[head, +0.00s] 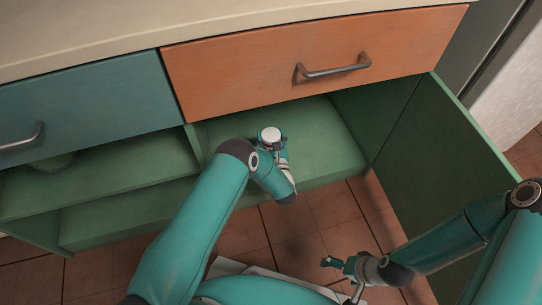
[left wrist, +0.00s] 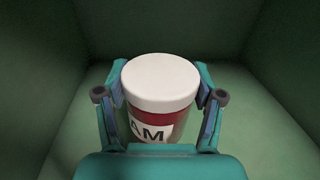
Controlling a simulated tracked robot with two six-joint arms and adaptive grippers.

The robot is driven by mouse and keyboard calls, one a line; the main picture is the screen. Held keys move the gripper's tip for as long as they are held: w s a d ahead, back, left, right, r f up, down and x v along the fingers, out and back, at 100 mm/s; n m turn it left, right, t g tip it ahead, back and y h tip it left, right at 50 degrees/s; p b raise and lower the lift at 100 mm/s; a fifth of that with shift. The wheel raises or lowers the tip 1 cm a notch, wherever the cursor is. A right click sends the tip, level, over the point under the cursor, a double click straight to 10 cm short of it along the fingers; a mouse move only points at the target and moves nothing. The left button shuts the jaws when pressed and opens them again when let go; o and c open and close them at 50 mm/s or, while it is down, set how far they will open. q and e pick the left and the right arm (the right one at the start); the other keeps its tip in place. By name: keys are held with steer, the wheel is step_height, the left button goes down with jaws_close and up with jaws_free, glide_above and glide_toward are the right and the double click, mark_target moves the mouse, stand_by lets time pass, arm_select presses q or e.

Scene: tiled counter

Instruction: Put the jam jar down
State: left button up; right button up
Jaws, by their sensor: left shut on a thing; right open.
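The jam jar (left wrist: 160,95) has a white lid, a dark red body and a white label reading "AM". My left gripper (left wrist: 160,100) is shut on it, with one finger on each side, and the jar is upright. In the head view the jar's white lid (head: 270,134) shows over the green shelf inside the open cabinet; the arm hides most of its body. I cannot tell whether the jar's base touches the shelf. My right gripper (head: 343,268) is open and empty, low in front of the cabinet above the floor.
The green shelf (head: 325,150) is clear around the jar. An open green door (head: 440,170) stands at the right. An orange drawer (head: 310,65) with a metal handle is above the shelf, and a teal drawer (head: 90,105) is to its left. The tiled floor (head: 300,225) lies below.

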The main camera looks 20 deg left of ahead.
arm_select(q)
steer(key=f+b, duration=0.2)
steer(key=f, duration=0.4)
steer(key=f+b, duration=0.3)
steer(key=f, duration=0.3)
steer(key=shift+w+d+f, duration=0.1)
steer(key=shift+d+f, duration=0.1)
steer(key=shift+f, duration=0.2)
arm_select(e)
step_height(320, 180, down, 6)
steer(key=shift+r, duration=0.1)
arm_select(q)
steer(key=o, duration=1.5)
steer(key=shift+o, duration=0.2)
steer(key=p+v, duration=0.4)
steer(key=v, duration=0.8)
arm_select(e)
steer(key=shift+r, duration=2.05)
